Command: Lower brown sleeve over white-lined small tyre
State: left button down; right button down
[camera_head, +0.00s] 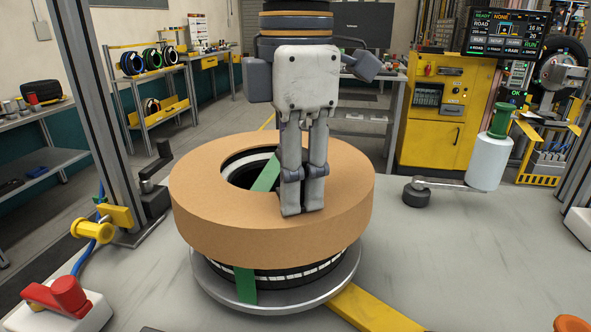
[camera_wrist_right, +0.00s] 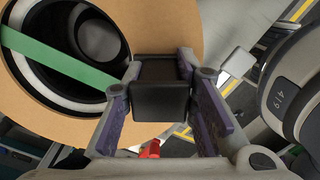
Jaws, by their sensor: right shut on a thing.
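The brown sleeve (camera_head: 215,215) is a thick ring, lying about level above a round metal plate (camera_head: 215,287). A black tyre with a white line (camera_head: 235,161) shows through its opening. Black tyre wall with white marks (camera_head: 300,274) shows below the sleeve's lower edge; I cannot tell if it is the same tyre. A green strap (camera_head: 246,285) crosses the opening and hangs down the front. My right gripper (camera_head: 303,208) points down at the sleeve's right side, shut on it. In the right wrist view a dark block (camera_wrist_right: 160,95) sits between its fingers. My left gripper is not in view.
A metal post (camera_head: 90,110) with a dark clamp (camera_head: 155,180) stands left. A red-topped block (camera_head: 62,300) is at front left. A yellow bar (camera_head: 372,310) extends at the front. The table's right side is mostly clear.

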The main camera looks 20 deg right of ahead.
jog(key=c, duration=1.2)
grip_release()
jog(key=shift+r, duration=0.1)
notch_tip(320, 180, up, 12)
jog(key=shift+f, duration=0.1)
